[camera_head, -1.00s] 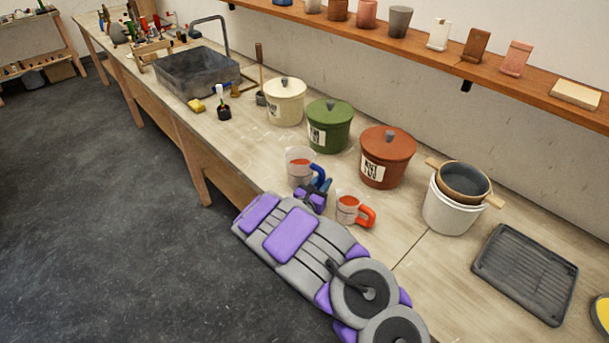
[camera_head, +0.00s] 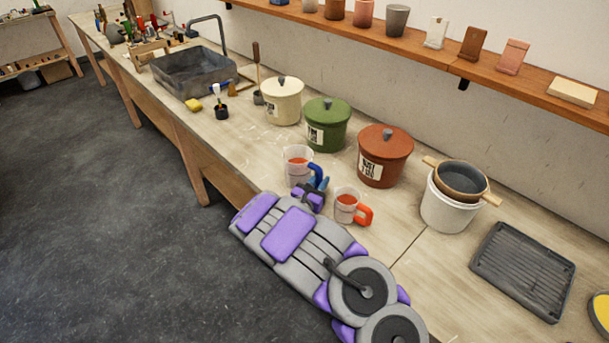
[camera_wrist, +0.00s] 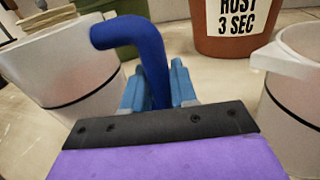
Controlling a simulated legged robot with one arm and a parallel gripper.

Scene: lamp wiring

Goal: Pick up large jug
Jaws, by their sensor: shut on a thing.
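The large jug (camera_head: 297,167) is a clear measuring jug with a blue handle (camera_head: 316,172) and red marks, upright at the counter's front part. In the wrist view the jug's pale body (camera_wrist: 65,72) with a dark band fills the left, and its blue handle (camera_wrist: 150,55) runs down between the fingers. My gripper (camera_head: 322,184) is shut on the handle; its blue fingertips also show in the wrist view (camera_wrist: 158,88). The jug's base is partly hidden in the head view, and I cannot tell whether it touches the counter.
A smaller jug with an orange handle (camera_head: 348,205) stands just right of my gripper. Cream (camera_head: 282,102), green (camera_head: 327,125) and rust-red (camera_head: 384,157) lidded pots stand behind. A white bucket (camera_head: 449,207) with a sieve and a grey tray (camera_head: 522,270) are further right.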

